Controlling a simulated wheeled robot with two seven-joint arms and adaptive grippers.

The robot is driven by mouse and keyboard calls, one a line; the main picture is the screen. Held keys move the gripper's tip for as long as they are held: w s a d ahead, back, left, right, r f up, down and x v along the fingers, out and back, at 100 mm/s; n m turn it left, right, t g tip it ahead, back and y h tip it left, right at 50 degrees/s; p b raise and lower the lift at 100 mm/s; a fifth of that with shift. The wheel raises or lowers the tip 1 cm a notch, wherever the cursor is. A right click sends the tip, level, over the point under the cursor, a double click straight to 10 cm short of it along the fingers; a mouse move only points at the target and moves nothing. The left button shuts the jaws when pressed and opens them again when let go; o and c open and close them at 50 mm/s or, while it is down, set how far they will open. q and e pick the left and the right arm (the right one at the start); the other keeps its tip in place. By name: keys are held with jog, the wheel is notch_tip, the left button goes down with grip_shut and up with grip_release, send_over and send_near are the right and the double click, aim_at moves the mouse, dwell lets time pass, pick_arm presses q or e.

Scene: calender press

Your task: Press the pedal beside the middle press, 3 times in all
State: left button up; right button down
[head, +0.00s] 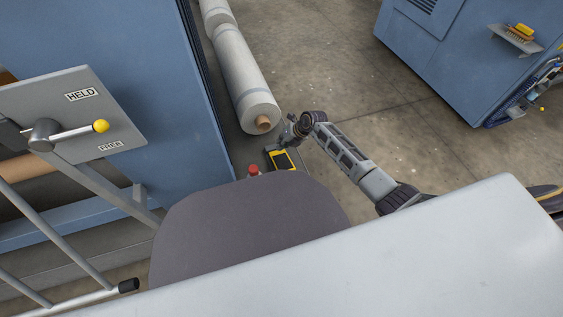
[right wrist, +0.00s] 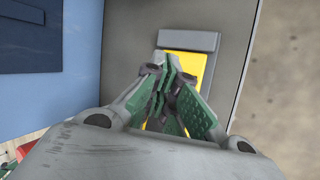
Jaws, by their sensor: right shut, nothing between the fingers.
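The pedal (head: 281,159) is a small yellow plate with a dark frame, low beside the blue press (head: 165,90). In the right wrist view the pedal (right wrist: 208,66) shows yellow below a grey bar, partly hidden behind the fingers. My right gripper (head: 288,134) reaches down from the right, right at the pedal. In the right wrist view its green-padded fingers (right wrist: 166,68) are shut and empty, pointing at the pedal. I cannot tell whether they touch it. My left gripper is not in view.
A red knob (head: 254,170) stands just left of the pedal. Pale rolls (head: 240,75) lie behind it. A lever panel marked HELD and FREE (head: 70,115) is at the left. Another blue machine (head: 450,60) stands at the upper right. The concrete floor between is clear.

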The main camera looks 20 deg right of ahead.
aim_at(281, 158)
jog(key=shift+s+f+b, duration=0.2)
jog(key=shift+f+b, duration=0.15)
jog(key=shift+f, duration=0.25)
jog(key=shift+s+f, duration=0.2)
jog(key=shift+f, duration=0.4)
jog(key=shift+s+f, duration=0.15)
jog(key=shift+f, duration=0.55)
jog(key=shift+s+f, duration=0.35)
jog(key=shift+f, duration=0.5)
jog(key=shift+s+f, duration=0.3)
jog(key=shift+f, duration=0.55)
dwell(3.0)
jog(key=shift+r, duration=0.1)
jog(key=shift+w+r+p, duration=0.3)
jog(key=shift+r+p, duration=0.5)
jog(key=shift+p, duration=0.05)
jog(key=shift+w+r+p, duration=0.3)
jog(key=shift+r+p, duration=0.5)
